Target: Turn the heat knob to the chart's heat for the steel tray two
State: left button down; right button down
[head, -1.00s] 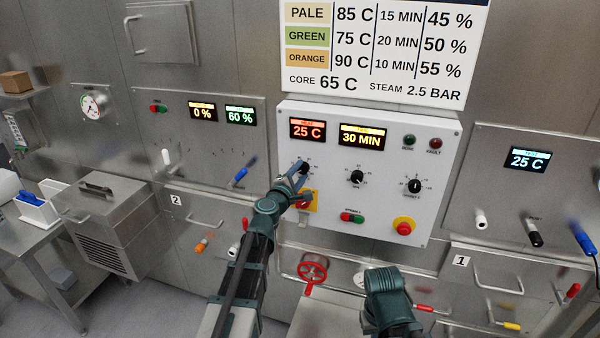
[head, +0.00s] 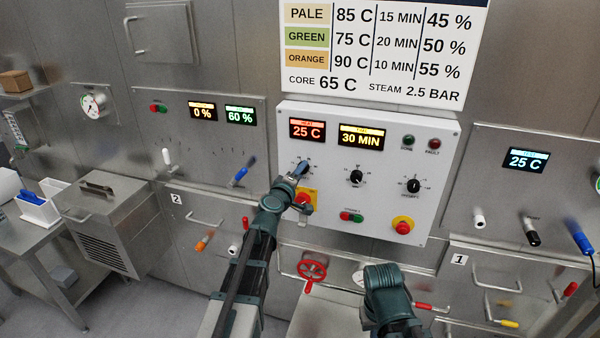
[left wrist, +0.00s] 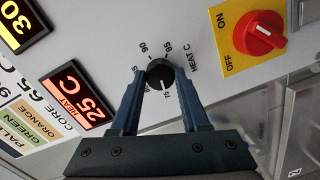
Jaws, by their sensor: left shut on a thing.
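The black heat knob (left wrist: 160,73) sits between the two blue fingers of my left gripper (left wrist: 159,80) in the left wrist view. The gripper is shut on it. The knob's white mark is at the side of the 75 label. In the head view my left gripper (head: 299,172) covers most of this knob. The heat display (head: 307,129) reads 25 C. The chart (head: 375,50) lists pale 85 C, green 75 C and orange 90 C. I cannot make out a steel tray two.
A red switch on a yellow plate (left wrist: 262,35) is close beside the heat knob. The time display (head: 361,137) reads 30 MIN. The time knob (head: 356,177) and another knob (head: 414,186) are to the right. A red stop button (head: 403,227) is below them.

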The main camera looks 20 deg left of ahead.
pick_arm(q)
jog(key=shift+d, duration=0.1)
dwell(0.5)
jog(key=shift+c, duration=2)
grip_release()
jog(key=shift+s, duration=0.15)
